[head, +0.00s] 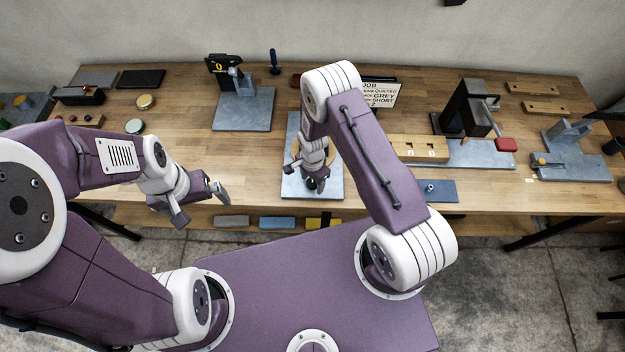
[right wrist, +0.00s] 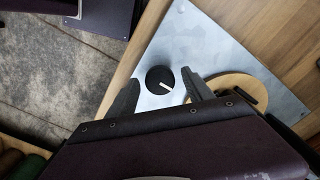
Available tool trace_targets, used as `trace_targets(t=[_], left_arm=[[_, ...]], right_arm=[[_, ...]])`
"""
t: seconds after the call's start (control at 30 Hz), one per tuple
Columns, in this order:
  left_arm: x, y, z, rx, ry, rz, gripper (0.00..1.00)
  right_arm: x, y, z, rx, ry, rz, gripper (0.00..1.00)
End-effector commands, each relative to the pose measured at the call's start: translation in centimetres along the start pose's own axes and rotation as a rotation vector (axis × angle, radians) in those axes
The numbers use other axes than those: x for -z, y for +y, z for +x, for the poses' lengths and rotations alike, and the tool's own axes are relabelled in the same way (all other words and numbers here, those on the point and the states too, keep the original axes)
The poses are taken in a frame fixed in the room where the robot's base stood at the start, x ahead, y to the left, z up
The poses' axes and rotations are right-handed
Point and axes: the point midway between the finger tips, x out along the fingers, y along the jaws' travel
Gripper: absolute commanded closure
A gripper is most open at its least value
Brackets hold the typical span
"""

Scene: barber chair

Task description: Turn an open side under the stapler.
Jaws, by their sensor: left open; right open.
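A black round knob (right wrist: 160,79) with a white pointer line sits on a grey plate (right wrist: 200,40) in the right wrist view. A round wooden disc (right wrist: 235,88) with a dark piece on it lies beside the knob, partly hidden by a finger. My right gripper (right wrist: 160,92) is open, its fingers on either side of the knob; contact cannot be told. In the head view my right gripper (head: 315,184) is over the front of the middle plate (head: 293,185), and my arm hides much of it. My left gripper (head: 200,206) is open and empty before the table's front edge. I cannot identify the stapler with certainty.
A black-headed stand (head: 223,68) is at the back left. A sign (head: 378,95) and a wooden block (head: 420,148) are near my right arm. Coloured blocks lie below the front edge.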

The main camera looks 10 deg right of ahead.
Motion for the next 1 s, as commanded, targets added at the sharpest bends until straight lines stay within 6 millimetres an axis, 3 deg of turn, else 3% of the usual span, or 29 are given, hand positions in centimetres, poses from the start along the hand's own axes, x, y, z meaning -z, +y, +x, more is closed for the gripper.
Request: trace_targets(t=[0.03,0.23,0.57,1.0], left_arm=[[0.0,0.0,0.0,0.0,0.0,0.0,0.0],[0.0,0.0,0.0,0.0,0.0,0.0,0.0],[0.0,0.0,0.5,0.0,0.0,0.0,0.0],[-0.3,-0.1,2.6,0.0,0.0,0.0,0.0]], right_arm=[[0.0,0.0,0.0,0.0,0.0,0.0,0.43],[0.0,0.0,0.0,0.0,0.0,0.0,0.98],[0.0,0.0,0.1,0.0,0.0,-0.05,1.0],[0.0,0.0,0.2,0.0,0.0,-0.399,1.0]])
